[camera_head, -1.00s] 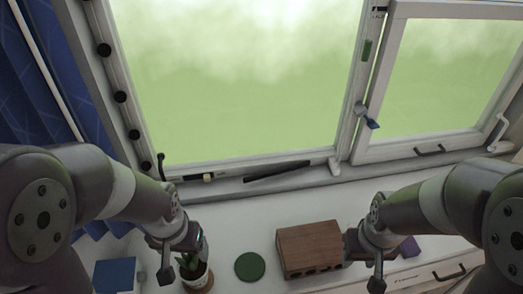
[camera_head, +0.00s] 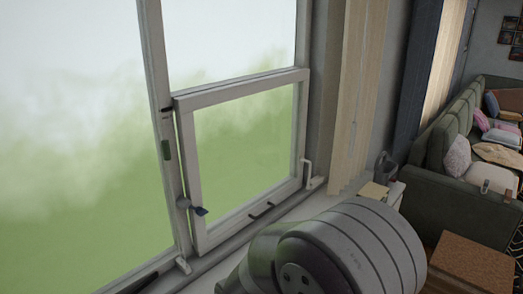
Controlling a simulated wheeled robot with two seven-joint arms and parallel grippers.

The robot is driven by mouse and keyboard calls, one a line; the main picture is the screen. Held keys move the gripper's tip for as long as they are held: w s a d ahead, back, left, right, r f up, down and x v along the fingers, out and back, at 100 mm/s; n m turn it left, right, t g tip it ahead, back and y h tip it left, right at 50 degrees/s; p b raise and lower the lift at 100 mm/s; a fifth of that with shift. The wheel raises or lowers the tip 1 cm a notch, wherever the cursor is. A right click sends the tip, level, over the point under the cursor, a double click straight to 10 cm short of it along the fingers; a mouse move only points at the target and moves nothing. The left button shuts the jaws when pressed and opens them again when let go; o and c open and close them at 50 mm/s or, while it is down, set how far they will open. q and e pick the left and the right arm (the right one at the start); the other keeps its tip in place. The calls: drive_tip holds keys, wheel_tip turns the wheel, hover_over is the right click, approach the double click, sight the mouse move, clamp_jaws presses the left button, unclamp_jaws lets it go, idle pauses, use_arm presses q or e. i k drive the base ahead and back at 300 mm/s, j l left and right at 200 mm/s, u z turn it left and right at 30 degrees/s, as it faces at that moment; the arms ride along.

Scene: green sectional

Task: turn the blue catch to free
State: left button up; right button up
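The lever points to the right, tilted slightly down, over the sash frame. Neither gripper shows in the head view now, and nothing touches the catch. A large grey link of my own arm fills the bottom middle and hides part of the sill.
A white handle (camera_head: 307,174) stands at the sash's right corner and a dark pull (camera_head: 262,210) is on its bottom rail. A green sofa (camera_head: 440,175) and a brown box (camera_head: 470,268) are at the right.

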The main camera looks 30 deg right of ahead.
sight(200, 211)
drive_tip(key=i+l, duration=0.1)
drive_tip(key=l, duration=0.35)
drive_tip(key=i+l, duration=0.1)
drive_tip(key=l, duration=0.3)
drive_tip(key=i+l, duration=0.1)
drive_tip(key=l, duration=0.35)
drive_tip(key=i+l+u, duration=0.1)
drive_tip(key=l, duration=0.35)
